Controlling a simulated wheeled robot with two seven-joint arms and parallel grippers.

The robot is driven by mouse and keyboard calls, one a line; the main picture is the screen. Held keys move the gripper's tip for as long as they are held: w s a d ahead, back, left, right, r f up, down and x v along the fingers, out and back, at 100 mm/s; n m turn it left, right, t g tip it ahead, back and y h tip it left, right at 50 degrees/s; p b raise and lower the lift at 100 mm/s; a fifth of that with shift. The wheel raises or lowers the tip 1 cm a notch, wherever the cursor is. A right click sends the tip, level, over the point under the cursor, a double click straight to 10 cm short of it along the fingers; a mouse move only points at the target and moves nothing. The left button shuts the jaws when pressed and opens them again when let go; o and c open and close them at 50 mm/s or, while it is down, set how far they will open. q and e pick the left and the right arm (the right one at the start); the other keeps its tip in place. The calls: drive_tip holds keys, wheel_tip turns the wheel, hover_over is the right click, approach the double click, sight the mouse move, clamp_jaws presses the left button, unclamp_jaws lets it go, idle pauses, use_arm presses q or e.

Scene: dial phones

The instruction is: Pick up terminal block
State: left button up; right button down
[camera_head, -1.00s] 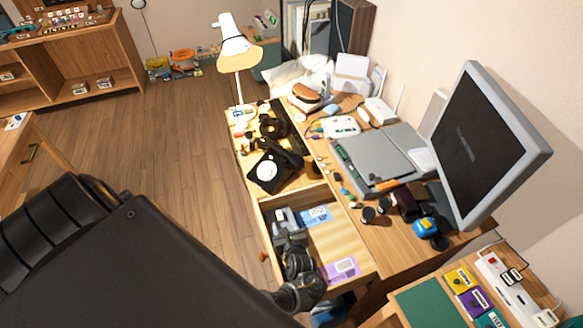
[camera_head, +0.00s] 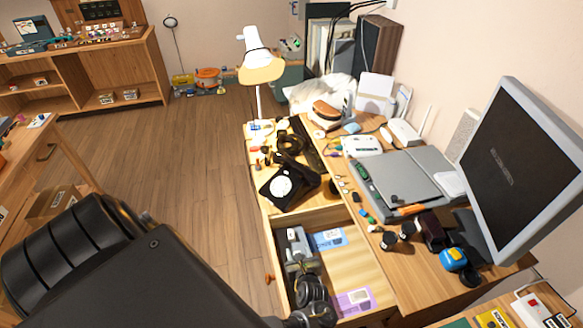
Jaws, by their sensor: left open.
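I cannot tell for sure which thing is the terminal block. Several very small parts lie on the desk in front of the grey device, among them a small green piece (camera_head: 371,219). My black left arm fills the lower left. My left gripper (camera_head: 314,315) is at the bottom edge, by the near end of the open drawer (camera_head: 365,268); its fingers are small and dark there, and I see nothing held in them. It is well apart from the small parts. My right gripper is out of view.
The drawer holds dark headphones (camera_head: 311,289), a grey device (camera_head: 298,246) and cards. A black rotary phone (camera_head: 288,182) stands behind it. A lamp (camera_head: 259,68) rises at the back. A monitor (camera_head: 520,165) stands at the right.

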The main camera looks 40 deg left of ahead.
sight(292, 235)
use_arm(q)
drive_tip(key=x, duration=0.4)
drive_tip(key=shift+f+b, duration=0.1)
drive_tip(key=shift+b, duration=0.3)
drive_tip(key=shift+b+x, duration=0.65)
drive_tip(key=shift+x, duration=2.2)
drive_tip(key=shift+s+a, duration=0.1)
clamp_jaws()
